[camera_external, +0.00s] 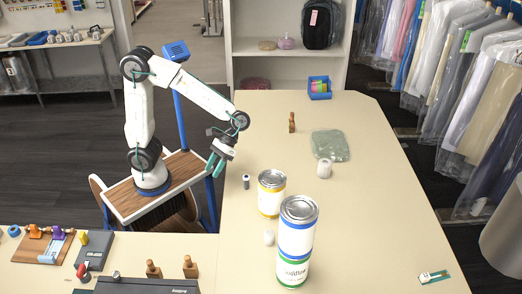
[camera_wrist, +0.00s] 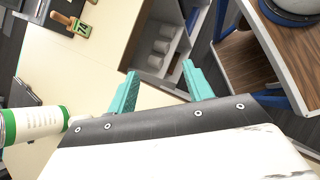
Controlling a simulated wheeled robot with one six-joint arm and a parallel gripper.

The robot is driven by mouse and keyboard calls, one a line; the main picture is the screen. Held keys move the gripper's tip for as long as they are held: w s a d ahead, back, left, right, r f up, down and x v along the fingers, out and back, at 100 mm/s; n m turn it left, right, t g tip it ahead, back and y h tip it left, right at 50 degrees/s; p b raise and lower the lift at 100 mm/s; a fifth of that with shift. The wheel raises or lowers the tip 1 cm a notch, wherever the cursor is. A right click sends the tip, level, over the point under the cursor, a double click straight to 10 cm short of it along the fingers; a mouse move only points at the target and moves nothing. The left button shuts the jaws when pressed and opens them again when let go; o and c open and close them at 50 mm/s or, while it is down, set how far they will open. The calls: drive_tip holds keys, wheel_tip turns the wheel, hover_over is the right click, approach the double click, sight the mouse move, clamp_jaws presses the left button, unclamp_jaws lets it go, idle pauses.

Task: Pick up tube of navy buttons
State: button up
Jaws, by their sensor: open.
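A small dark tube with a pale top (camera_external: 246,182), which looks like the tube of navy buttons, stands upright near the left edge of the cream table. My gripper (camera_external: 214,168) is to its left and a little higher in the outside view, over the table's edge, and does not touch it. The two teal fingers are apart with nothing between them, as the wrist view also shows (camera_wrist: 160,88). I cannot make out the tube in the wrist view.
A yellow-banded can (camera_external: 271,194) and stacked blue- and green-banded cans (camera_external: 297,240) stand right of the tube. A small white cylinder (camera_external: 269,238) is below. A wooden-handled piece (camera_external: 292,123), green bag (camera_external: 329,146) and white roll (camera_external: 324,168) lie farther back.

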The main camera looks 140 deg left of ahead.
sight(245, 181)
drive_tip(key=w+a+f+n+t+h, duration=0.1)
drive_tip(key=a+f+n, duration=0.1)
drive_tip(key=a, duration=0.3)
drive_tip(key=w+a+f+n+t+h, duration=0.1)
drive_tip(key=a+f+n+t, duration=0.1)
drive_tip(key=a, duration=0.3)
drive_tip(key=w+a+f+n+t+h, duration=0.1)
drive_tip(key=a+f+n+t, duration=0.1)
drive_tip(key=a+n, duration=0.2)
drive_tip(key=shift+a+f, duration=0.2)
drive_tip(key=shift+a, duration=0.75)
drive_tip(key=shift+f+t, duration=0.1)
drive_tip(key=shift+t, duration=0.2)
drive_tip(key=shift+x, duration=1)
drive_tip(key=shift+w+a+f+x, duration=0.1)
drive_tip(key=shift+x, duration=1.3)
drive_tip(key=shift+w+a+f+x, duration=0.1)
drive_tip(key=shift+w+x, duration=0.05)
drive_tip(key=shift+x, duration=1.25)
drive_tip(key=c, duration=1.1)
